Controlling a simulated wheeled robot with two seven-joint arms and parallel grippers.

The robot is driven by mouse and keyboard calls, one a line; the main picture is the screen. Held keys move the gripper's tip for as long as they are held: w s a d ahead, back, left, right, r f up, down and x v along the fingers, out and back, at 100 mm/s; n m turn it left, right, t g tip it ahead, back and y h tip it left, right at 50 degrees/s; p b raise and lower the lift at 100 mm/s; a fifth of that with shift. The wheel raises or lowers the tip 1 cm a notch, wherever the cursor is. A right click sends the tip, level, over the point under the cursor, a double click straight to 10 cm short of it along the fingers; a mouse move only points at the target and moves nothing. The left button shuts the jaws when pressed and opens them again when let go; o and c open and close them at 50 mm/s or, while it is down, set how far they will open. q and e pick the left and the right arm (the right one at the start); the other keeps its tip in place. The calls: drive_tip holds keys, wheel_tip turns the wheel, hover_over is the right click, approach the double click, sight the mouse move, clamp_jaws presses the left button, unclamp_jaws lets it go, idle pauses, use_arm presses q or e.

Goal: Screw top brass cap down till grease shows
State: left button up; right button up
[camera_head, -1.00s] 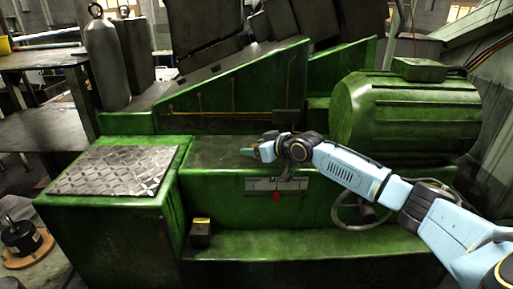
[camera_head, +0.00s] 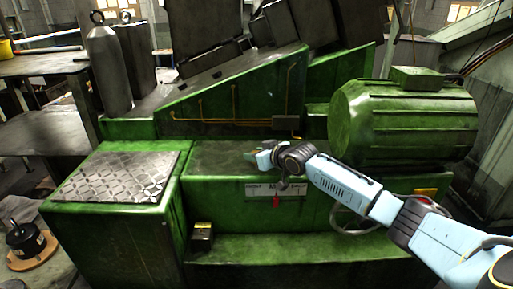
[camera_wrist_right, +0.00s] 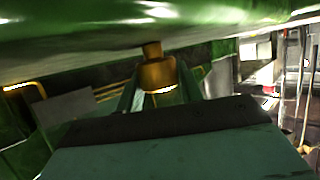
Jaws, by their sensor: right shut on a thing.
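The brass cap (camera_wrist_right: 157,76) shows in the right wrist view as a wide round body with a narrower brass neck above it. My right gripper (camera_wrist_right: 160,92) has one green finger on each side of the cap and is shut on it. In the head view my right gripper (camera_head: 251,156) is over the flat top of the green machine, and the cap is too small or hidden to make out there. No grease can be made out. My left gripper is not in view.
The green machine (camera_head: 240,248) fills the middle. A sloped guard (camera_head: 225,105) with brass pipes rises behind the gripper. A green motor (camera_head: 400,125) stands at right, above a handwheel (camera_head: 350,222). A tread plate (camera_head: 118,177) lies at left.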

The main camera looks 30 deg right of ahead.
drive_tip(key=shift+a+r+m+h+p, duration=0.15)
drive_tip(key=shift+m+h+p, duration=1.1)
drive_tip(key=shift+p, duration=0.8)
drive_tip(key=shift+m+h+p, duration=0.4)
drive_tip(key=shift+m+h, duration=0.15)
drive_tip(key=shift+h, duration=0.3)
drive_tip(key=shift+f+m+h, duration=0.2)
drive_tip(key=shift+m+h, duration=0.1)
drive_tip(key=shift+m, duration=0.1)
drive_tip(key=shift+f+m+g+h, duration=0.1)
drive_tip(key=shift+m+g+h, duration=0.2)
drive_tip(key=m+g+h+b, duration=0.3)
drive_tip(key=m+h+b, duration=0.1)
drive_tip(key=b, duration=0.5)
drive_tip(key=m+g+h+b, duration=0.4)
drive_tip(key=m+h+b, duration=0.1)
drive_tip(key=b, duration=0.3)
drive_tip(key=shift+m+b, duration=0.4)
drive_tip(key=shift+m, duration=0.1)
drive_tip(key=shift+m+g+b, duration=0.4)
drive_tip(key=shift+g+b, duration=0.3)
drive_tip(key=shift+g, duration=0.1)
drive_tip(key=o, duration=1)
